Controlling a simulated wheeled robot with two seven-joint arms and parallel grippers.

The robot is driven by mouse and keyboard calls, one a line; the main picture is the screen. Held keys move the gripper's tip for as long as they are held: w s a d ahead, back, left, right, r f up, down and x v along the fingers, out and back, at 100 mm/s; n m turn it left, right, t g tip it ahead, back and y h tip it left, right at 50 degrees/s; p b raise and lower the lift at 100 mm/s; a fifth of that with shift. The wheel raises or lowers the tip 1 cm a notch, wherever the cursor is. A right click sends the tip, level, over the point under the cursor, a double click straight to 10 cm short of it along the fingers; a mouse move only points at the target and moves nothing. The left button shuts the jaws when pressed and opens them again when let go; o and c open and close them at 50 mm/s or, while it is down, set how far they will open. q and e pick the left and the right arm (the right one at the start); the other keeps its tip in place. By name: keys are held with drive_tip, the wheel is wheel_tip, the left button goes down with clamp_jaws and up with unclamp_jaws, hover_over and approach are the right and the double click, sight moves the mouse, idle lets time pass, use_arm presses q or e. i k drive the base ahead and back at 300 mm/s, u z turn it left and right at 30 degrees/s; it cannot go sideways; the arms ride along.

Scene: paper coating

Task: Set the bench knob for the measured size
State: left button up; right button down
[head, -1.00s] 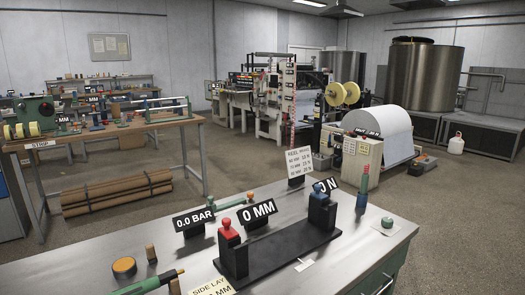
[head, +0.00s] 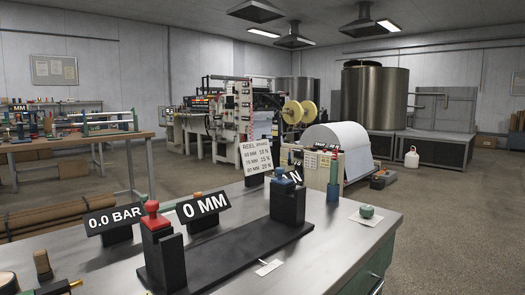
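A steel-topped bench (head: 215,265) fills the foreground. On it a black fixture (head: 235,252) has two upright blocks. A red knob (head: 152,212) caps the near-left block and a blue knob (head: 283,175) caps the far-right one. A low green round knob (head: 367,211) sits on a pale plate at the right. Black displays read "0.0 BAR" (head: 114,218) and "0 MM" (head: 203,208); a third display (head: 294,175) is partly hidden, showing "N". A white "REEL BRAKE" card (head: 256,160) lists MM sizes against N values in small print. Neither gripper is in view.
A green-and-red post (head: 333,180) stands at the bench's far edge. A wooden peg (head: 42,265) is at the left. Behind are a wooden table (head: 75,145), a coating machine (head: 240,115), a paper reel (head: 340,145) and a steel tank (head: 375,98). Open floor lies right of the bench.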

sight(366, 212)
drive_tip(key=z, duration=0.65)
drive_tip(key=k, duration=0.5)
drive_tip(key=z, duration=1.25)
drive_tip(key=i, duration=2.3)
drive_tip(key=u, duration=1.2)
